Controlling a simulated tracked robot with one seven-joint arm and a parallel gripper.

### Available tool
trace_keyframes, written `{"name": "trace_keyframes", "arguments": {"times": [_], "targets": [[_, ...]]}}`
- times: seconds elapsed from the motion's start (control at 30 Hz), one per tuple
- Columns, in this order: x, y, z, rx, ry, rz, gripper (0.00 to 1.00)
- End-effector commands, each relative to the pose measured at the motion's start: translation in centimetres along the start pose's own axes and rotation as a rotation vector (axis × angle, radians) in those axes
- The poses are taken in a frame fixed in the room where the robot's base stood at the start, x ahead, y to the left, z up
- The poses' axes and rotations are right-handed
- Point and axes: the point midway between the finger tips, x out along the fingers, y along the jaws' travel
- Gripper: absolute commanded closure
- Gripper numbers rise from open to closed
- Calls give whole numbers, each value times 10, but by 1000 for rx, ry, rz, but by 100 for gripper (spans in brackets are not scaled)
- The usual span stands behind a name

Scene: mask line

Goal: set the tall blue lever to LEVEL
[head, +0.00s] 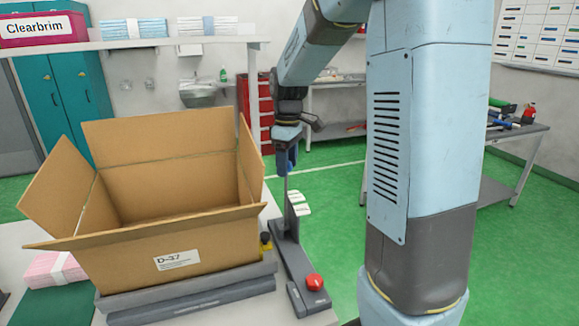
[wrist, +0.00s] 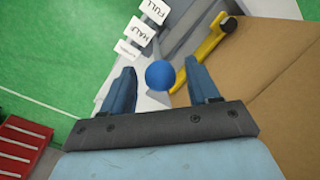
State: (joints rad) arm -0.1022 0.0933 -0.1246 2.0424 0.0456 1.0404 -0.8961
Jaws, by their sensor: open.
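The tall lever's blue ball knob (wrist: 160,75) shows between my gripper's two fingers in the wrist view. My gripper (wrist: 159,71) is open, with a finger on either side of the ball; I cannot tell whether either touches it. In the head view my gripper (head: 287,168) points down over the lever's thin grey shaft (head: 286,184), and its fingers hide the knob. White label plates stand beside the lever: FULL (wrist: 153,10), HALF (wrist: 142,30) and a third plate (wrist: 128,50) whose text I cannot read. Which plate the lever lines up with is unclear.
A dark grey base (head: 293,262) carries the lever and a red button (head: 314,282). A yellow handle (wrist: 212,38) is close to the right finger. An open cardboard box (head: 170,240) marked D-37 stands just left. Green floor lies open behind.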

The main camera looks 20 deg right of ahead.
Motion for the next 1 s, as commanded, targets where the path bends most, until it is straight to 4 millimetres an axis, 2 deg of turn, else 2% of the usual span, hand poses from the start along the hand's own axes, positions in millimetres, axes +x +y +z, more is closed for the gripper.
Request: {"name": "trace_keyframes", "arguments": {"times": [0.2, 0.47, 1.0], "targets": [[13, 0, 0, 0, 0, 0, 40], [13, 0, 0, 0, 1, 1, 40], [13, 1, 1, 1, 0, 1, 90]]}}
